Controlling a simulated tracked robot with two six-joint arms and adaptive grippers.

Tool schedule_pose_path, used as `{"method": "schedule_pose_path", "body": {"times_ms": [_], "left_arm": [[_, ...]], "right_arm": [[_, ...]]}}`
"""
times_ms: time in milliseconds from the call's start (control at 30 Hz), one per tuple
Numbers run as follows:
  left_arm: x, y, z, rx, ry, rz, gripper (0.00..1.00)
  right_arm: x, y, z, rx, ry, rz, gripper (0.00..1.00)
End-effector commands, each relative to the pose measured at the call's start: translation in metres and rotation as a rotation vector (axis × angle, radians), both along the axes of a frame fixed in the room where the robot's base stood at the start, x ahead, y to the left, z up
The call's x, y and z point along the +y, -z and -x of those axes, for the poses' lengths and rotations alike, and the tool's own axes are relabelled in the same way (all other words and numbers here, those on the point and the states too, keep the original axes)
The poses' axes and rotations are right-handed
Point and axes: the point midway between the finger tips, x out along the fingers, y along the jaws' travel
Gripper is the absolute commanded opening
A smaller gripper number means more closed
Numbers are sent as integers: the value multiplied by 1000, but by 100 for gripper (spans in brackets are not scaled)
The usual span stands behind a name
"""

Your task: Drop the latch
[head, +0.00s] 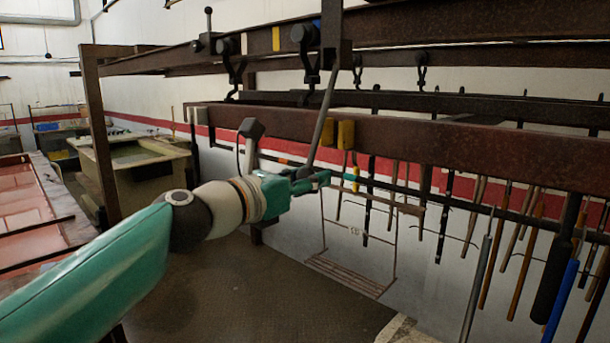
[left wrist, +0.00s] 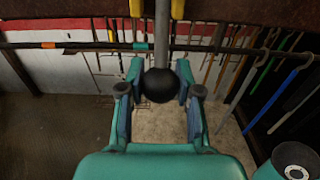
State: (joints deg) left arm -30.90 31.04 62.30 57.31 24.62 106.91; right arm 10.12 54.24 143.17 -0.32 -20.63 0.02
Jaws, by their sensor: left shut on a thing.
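A grey lever rod (head: 321,122), which I take to be the latch's handle, slants down from a dark bracket on the upper rail. In the left wrist view the rod (left wrist: 161,35) ends in a black ball knob (left wrist: 158,85). My left gripper (head: 308,181) is at the rod's lower end, below the lower rail. In the left wrist view its two fingers (left wrist: 158,92) are on either side of the knob, shut on it. The fingers hide the knob in the head view. My right gripper is not in view.
A rusty lower rail (head: 440,144) runs across just above my gripper, with yellow blocks (head: 346,134) beside the rod. Several tools and rods (head: 555,265) hang at the right. A wire rack (head: 350,268) hangs below. A tank (head: 135,165) stands at the left.

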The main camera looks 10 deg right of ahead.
Motion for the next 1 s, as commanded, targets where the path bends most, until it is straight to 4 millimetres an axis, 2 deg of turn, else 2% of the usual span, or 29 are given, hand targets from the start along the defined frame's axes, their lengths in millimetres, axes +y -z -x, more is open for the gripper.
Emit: {"method": "schedule_pose_path", "body": {"times_ms": [300, 567, 1000], "left_arm": [[-22, 7, -18, 1, -4, -1, 14], [-31, 10, -25, -1, -5, 1, 14], [-60, 10, -47, 0, -6, 1, 14]], "right_arm": [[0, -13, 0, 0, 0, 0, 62], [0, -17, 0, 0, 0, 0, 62], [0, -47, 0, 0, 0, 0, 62]]}}
